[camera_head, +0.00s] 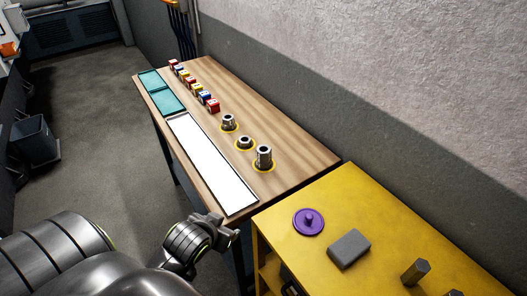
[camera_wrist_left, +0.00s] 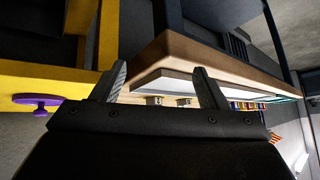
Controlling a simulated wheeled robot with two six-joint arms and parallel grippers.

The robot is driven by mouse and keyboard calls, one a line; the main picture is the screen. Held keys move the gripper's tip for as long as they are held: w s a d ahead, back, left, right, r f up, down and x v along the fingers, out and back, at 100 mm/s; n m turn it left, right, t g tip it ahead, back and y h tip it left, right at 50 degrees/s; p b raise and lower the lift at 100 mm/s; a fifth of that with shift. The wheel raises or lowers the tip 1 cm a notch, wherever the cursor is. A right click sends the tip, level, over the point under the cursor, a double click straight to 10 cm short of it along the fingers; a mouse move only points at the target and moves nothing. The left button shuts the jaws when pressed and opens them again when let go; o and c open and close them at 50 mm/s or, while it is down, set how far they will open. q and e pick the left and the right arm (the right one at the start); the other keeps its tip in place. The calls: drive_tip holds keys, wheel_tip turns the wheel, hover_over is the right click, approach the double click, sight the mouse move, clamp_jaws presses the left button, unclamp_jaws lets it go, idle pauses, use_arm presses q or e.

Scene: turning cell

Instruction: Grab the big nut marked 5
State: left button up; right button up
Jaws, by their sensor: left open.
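No number 5 can be read on anything. Three grey metal pieces stand on yellow rings on the wooden table: a far one (camera_head: 228,120), a low, wide middle one (camera_head: 244,141) and a tall near one (camera_head: 264,153). I cannot tell which, if any, is the nut marked 5. My left gripper (camera_head: 226,226) is open and empty by the table's near end, apart from the pieces. In the left wrist view, the spread fingers (camera_wrist_left: 161,80) show, with two small metal pieces (camera_wrist_left: 154,100) beyond them. My right gripper is not in view.
A white panel (camera_head: 210,163) lies along the table's left side, with teal trays (camera_head: 168,102) and several coloured blocks (camera_head: 191,83) farther back. A yellow bench (camera_head: 375,215) at right bears a purple knobbed disc (camera_head: 308,222), a grey block (camera_head: 349,249) and a dark hexagonal piece (camera_head: 415,272).

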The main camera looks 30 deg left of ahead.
use_arm(q)
drive_tip(key=w+a+r+t, duration=0.2)
drive_tip(key=w+r+t, duration=0.3)
drive_tip(key=w+r, duration=0.6)
drive_tip(key=p, duration=0.2)
approach(263, 149)
drive_tip(key=shift+n+t, duration=0.3)
drive_tip(key=w+f, duration=0.1)
drive_tip(key=w, duration=0.1)
drive_tip(key=w+f, duration=0.1)
drive_tip(key=shift+w+f, duration=0.2)
drive_tip(key=shift+w, duration=0.2)
drive_tip(key=shift+w+a+f, duration=0.1)
drive_tip(key=shift+w+f, duration=0.05)
drive_tip(key=shift+w, duration=0.15)
drive_tip(key=shift+w+a+p, duration=0.2)
drive_tip(key=shift+w+p, duration=0.15)
drive_tip(key=shift+w, duration=0.05)
drive_tip(key=p+x, duration=0.1)
drive_tip(key=x, duration=0.2)
drive_tip(key=shift+a, duration=0.15)
drive_tip(key=shift+w+a+f, duration=0.1)
drive_tip(key=shift+w+f, duration=0.2)
drive_tip(key=shift+w, duration=0.3)
drive_tip(key=shift+c, duration=0.2)
drive_tip(key=c, duration=1)
drive_tip(key=shift+c, duration=0.8)
